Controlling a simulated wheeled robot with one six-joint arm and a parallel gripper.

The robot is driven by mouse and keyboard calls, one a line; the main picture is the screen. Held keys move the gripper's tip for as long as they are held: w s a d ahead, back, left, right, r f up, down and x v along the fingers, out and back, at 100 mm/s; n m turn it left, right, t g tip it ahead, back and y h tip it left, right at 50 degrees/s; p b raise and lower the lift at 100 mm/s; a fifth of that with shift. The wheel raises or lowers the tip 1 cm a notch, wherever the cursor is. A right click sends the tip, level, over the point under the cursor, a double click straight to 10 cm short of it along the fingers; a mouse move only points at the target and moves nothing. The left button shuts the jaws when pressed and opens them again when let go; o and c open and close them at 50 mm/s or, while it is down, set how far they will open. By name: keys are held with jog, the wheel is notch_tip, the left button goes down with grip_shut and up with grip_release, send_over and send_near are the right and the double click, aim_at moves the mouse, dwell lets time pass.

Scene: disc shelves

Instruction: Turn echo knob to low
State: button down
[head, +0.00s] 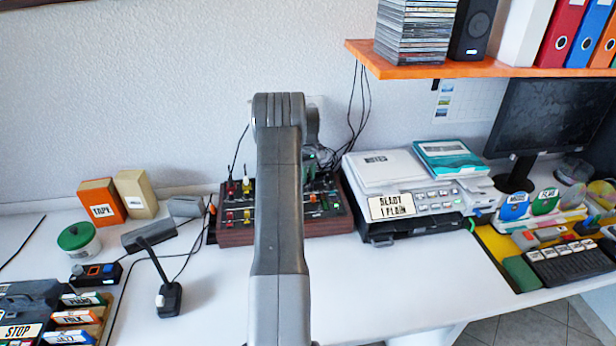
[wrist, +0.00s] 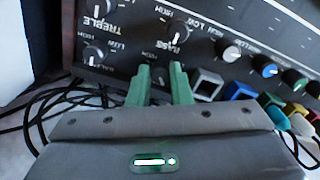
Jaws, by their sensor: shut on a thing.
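The black mixer with wooden ends (head: 235,238) stands on the desk against the wall, partly hidden by my arm. Its panel fills the wrist view, with a treble knob (wrist: 100,9) and a bass knob (wrist: 179,31). My gripper (wrist: 161,73) has its green fingers against the panel just below the bass knob, closed on a small part that they mostly hide. I see no readable echo label, so I cannot tell which knob this is or where it points. In the head view a bit of my green gripper shows beside my arm.
Knobs with white (wrist: 229,50) and blue (wrist: 270,69) caps lie right of my fingers. Cables (wrist: 60,105) run below the panel at left. A printer (head: 405,185) stands close to the mixer's right. An orange shelf (head: 480,70) hangs above.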

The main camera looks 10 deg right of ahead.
jog(key=shift+n, duration=0.9)
jog(key=c, duration=1.6)
grip_release()
notch_tip(320, 180, up, 14)
jog(key=shift+f+b, duration=0.1)
jog(key=shift+b, duration=0.4)
